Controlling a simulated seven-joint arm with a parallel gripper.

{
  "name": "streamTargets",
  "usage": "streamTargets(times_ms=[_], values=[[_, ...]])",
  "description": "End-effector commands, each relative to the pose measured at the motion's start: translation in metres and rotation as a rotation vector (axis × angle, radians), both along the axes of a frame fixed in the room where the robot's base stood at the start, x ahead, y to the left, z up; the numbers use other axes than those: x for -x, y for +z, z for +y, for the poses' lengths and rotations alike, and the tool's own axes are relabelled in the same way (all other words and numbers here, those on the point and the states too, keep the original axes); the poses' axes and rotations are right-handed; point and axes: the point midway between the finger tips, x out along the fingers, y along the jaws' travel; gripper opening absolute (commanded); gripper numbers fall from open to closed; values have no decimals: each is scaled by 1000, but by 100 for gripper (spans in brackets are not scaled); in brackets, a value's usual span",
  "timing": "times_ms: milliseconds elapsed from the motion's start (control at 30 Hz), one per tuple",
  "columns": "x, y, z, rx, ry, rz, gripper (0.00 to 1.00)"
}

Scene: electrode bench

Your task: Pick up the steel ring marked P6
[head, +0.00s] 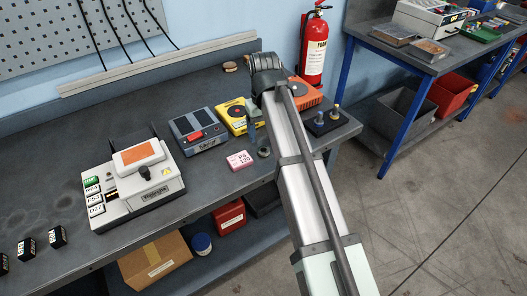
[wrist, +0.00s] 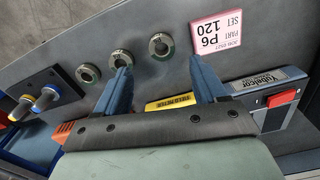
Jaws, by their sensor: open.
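Three steel rings lie in a row on the grey bench in the wrist view: a left one (wrist: 88,73), a middle one (wrist: 121,58) partly behind a fingertip, and a right one (wrist: 160,46). I cannot read any mark on them. A pink card (wrist: 220,32) reading P6, SET 120 lies just right of the right ring; the card also shows in the head view (head: 239,160). One ring (head: 264,152) shows beside it there; my arm hides the others. My gripper (wrist: 160,58) is open and empty, its blue fingers spread above the bench, the right ring showing between and beyond the tips.
A black block with yellow and blue posts (wrist: 50,95) stands left of the rings. A yellow meter (head: 237,115) and a grey device with a red switch (head: 198,131) stand near the card. A white machine (head: 132,183) is farther left. The bench's front edge is close to the rings.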

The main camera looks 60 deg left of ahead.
Motion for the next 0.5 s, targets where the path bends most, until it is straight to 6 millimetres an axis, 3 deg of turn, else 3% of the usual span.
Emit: streamTargets(times_ms=[500], values=[[2,-35,0,2,0,0,71]])
